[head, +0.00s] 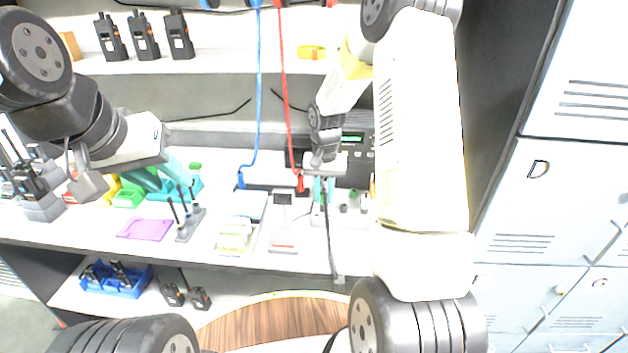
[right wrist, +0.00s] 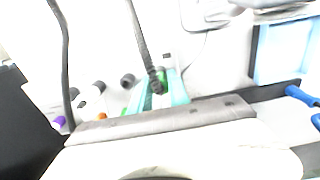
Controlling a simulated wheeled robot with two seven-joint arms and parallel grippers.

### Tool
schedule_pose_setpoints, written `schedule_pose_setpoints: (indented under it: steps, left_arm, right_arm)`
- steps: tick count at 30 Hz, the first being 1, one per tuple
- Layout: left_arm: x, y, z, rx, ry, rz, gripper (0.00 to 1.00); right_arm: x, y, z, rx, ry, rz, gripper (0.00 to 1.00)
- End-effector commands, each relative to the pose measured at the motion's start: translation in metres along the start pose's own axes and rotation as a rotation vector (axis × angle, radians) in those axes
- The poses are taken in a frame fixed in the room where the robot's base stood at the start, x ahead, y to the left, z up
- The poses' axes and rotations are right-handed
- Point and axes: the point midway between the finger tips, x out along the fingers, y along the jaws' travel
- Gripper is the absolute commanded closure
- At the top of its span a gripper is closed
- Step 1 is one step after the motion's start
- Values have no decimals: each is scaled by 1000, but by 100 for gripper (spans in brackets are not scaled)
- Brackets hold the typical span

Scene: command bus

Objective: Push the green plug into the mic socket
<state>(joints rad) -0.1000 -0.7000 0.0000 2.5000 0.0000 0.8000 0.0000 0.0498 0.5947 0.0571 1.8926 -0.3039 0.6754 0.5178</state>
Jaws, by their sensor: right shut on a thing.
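My right gripper (head: 323,190) points down at the bench in front of the radio unit (head: 357,150) with the green display. In the right wrist view, its teal fingers (right wrist: 162,97) are shut on the green plug (right wrist: 161,77), which is mostly hidden between them. A black cable (right wrist: 143,45) runs to the plug. Dark round fittings (right wrist: 128,80) stand beside the fingers. I cannot tell which is the mic socket, or whether the plug touches it. My left gripper (head: 168,178) hangs over the left of the bench, with its teal fingers apart and seemingly empty.
A blue cable plug (head: 241,180) and a red one (head: 300,183) hang left of my right gripper. A purple mat (head: 145,229), handheld radios (head: 188,222) and trays (head: 236,233) occupy the bench. Lockers (head: 545,200) stand to the right.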

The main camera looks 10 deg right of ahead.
Motion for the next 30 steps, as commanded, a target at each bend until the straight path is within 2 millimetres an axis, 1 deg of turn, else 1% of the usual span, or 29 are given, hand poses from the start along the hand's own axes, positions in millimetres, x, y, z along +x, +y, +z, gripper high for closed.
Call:
schedule_pose_setpoints:
  steps: [29,30]
  left_arm:
    - [0,0,0,0,0,0,64]
    - [0,0,0,0,0,0,64]
  right_arm:
    - [6,0,0,0,0,0,100]
    - [6,0,0,0,0,0,76]
